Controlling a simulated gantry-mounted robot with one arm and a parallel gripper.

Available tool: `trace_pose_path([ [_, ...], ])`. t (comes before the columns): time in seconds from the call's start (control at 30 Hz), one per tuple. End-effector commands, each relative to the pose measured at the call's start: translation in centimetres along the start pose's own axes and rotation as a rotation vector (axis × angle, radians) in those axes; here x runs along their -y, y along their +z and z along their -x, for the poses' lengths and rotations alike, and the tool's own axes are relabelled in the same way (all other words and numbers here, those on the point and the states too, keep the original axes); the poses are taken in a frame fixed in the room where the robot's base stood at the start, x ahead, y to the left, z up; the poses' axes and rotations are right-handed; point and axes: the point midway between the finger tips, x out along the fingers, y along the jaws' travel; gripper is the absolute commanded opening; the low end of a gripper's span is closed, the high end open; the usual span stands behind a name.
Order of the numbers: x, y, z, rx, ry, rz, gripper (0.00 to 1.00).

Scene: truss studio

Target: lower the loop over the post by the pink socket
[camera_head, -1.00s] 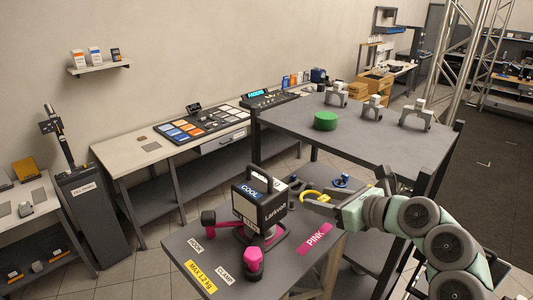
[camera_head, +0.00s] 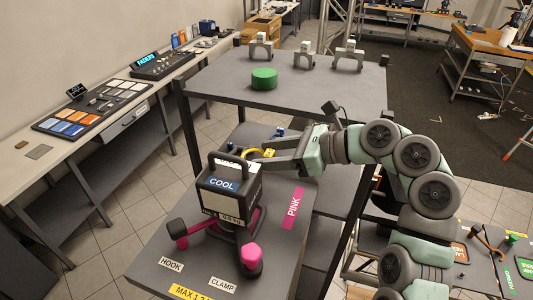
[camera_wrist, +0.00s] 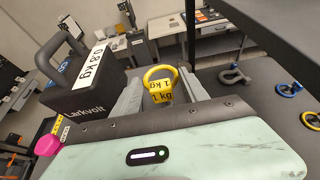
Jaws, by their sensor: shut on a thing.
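My gripper (camera_head: 268,158) is shut on a yellow loop (camera_wrist: 160,75) marked 1 kg, held between the two grey fingers in the wrist view. In the head view the loop (camera_head: 250,152) shows partly, beyond the block's handle. A black block (camera_head: 228,195) marked COOL, with a carrying handle, stands in a pink-and-black holder (camera_head: 250,254) on the near grey table (camera_head: 200,262). A PINK label (camera_head: 293,207) lies right of it. The loop is beside the block and apart from it in the wrist view. I cannot make out a separate post.
A higher grey table (camera_head: 330,95) behind carries a green cylinder (camera_head: 264,78) and several grey clamps. HOOK and CLAMP labels (camera_head: 222,284) mark the near edge.

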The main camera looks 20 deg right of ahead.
Motion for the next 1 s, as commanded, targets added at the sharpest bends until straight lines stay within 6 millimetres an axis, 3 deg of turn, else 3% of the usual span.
trace_pose_path([
  [0.47,0.0,-4.1,-1.8,-0.001,0.001,0.000,0.11],
  [1.0,0.0,-6.5,-2.8,0.000,0.002,-0.001,0.11],
])
